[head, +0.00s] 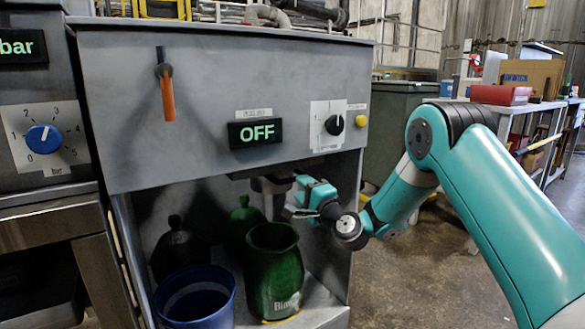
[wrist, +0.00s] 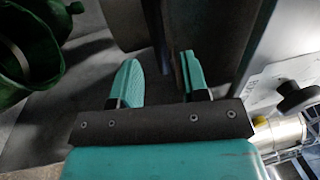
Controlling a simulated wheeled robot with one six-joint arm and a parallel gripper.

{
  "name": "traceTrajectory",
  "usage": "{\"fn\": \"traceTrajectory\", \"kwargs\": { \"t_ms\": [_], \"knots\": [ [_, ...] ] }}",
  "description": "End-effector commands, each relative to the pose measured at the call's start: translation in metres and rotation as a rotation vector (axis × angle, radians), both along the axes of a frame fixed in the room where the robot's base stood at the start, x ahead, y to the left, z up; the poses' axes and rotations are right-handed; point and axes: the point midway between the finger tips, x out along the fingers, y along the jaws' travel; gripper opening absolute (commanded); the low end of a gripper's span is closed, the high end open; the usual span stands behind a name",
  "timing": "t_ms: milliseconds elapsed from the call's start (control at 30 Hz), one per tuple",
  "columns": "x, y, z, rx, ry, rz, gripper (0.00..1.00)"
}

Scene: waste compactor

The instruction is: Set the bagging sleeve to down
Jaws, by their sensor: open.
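The compactor's grey front panel (head: 215,100) has an open bay beneath it. A grey part (head: 268,190) hangs under the panel's lower edge, above a green container marked with letters (head: 275,275); I cannot tell for sure whether it is the bagging sleeve. My gripper (head: 293,200) is just right of this part, under the panel. In the wrist view my two teal fingers (wrist: 158,78) are apart, with a dark upright edge (wrist: 155,25) showing beyond the gap. I cannot tell whether they touch it. The orange-handled lever (head: 168,97) hangs down on the panel.
The display (head: 259,133) reads OFF. A black knob (head: 334,125) and a yellow button (head: 361,121) are to its right. A blue bin (head: 196,300) stands front left in the bay. A blue dial (head: 43,139) is on the neighbouring unit. Floor shows at right (head: 425,265).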

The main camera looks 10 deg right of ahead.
Motion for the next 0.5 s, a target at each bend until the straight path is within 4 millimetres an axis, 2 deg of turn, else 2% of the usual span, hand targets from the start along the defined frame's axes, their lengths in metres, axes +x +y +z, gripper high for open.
{"fn": "traceTrajectory", "kwargs": {
  "t_ms": [33,233,500],
  "knots": [
    [0.008,0.004,0.005,-0.003,-0.002,0.003,0.41],
    [0.035,0.013,0.008,-0.003,-0.003,0.003,0.41],
    [0.05,0.016,0.009,0.001,0.0,0.0,0.41]
  ]
}}
